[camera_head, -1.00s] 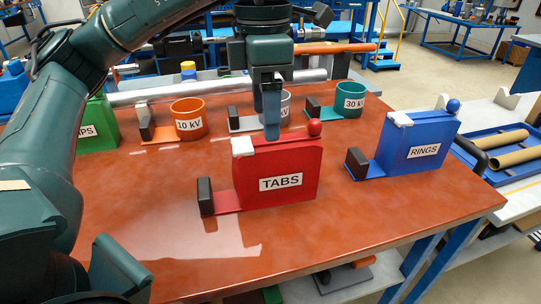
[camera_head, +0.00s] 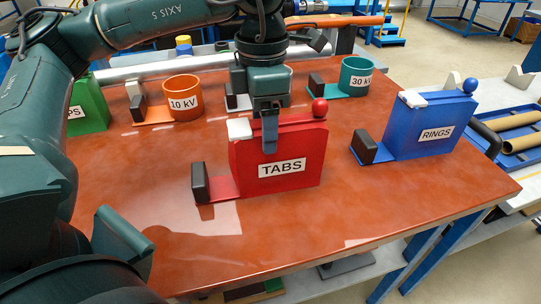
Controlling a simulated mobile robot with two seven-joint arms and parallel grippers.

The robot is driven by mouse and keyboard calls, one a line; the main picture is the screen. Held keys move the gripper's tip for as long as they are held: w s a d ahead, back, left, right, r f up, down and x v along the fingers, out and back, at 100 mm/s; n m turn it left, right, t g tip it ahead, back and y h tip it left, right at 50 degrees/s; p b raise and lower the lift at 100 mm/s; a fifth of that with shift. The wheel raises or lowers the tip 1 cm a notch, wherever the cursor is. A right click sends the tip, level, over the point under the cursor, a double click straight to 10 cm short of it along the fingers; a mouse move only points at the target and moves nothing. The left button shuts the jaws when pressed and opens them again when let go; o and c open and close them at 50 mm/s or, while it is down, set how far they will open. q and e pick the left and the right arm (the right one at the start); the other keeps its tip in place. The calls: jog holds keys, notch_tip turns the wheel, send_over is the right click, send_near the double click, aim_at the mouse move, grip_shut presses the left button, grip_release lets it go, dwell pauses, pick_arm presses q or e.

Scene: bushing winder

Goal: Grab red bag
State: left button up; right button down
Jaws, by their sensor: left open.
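The red bag (camera_head: 304,147), a flat upright box labelled TABS with a white block and a red ball on top, stands on the reddish-brown table (camera_head: 180,250). A red strip with a black block (camera_head: 201,183) extends from its left. My left gripper (camera_head: 270,142) points down at the bag's top edge, between the white block and the ball. One finger shows in front of the upper face; the other is hidden. The jaws are open, and I cannot tell whether they touch the bag. My right gripper is not in view.
A blue RINGS box (camera_head: 430,125) stands to the right. Behind are an orange 10 kV cup (camera_head: 183,98), a teal 30 kV cup (camera_head: 356,76) and a partly hidden holder. A green box (camera_head: 90,108) is at left. The table's front is clear.

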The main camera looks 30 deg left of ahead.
aim_at(258, 156)
pick_arm(q)
notch_tip(258, 156, down, 4)
jog(key=shift+d+f, duration=0.1)
jog(key=shift+d, duration=0.05)
jog(key=shift+c, duration=0.4)
jog(key=c, duration=1.1)
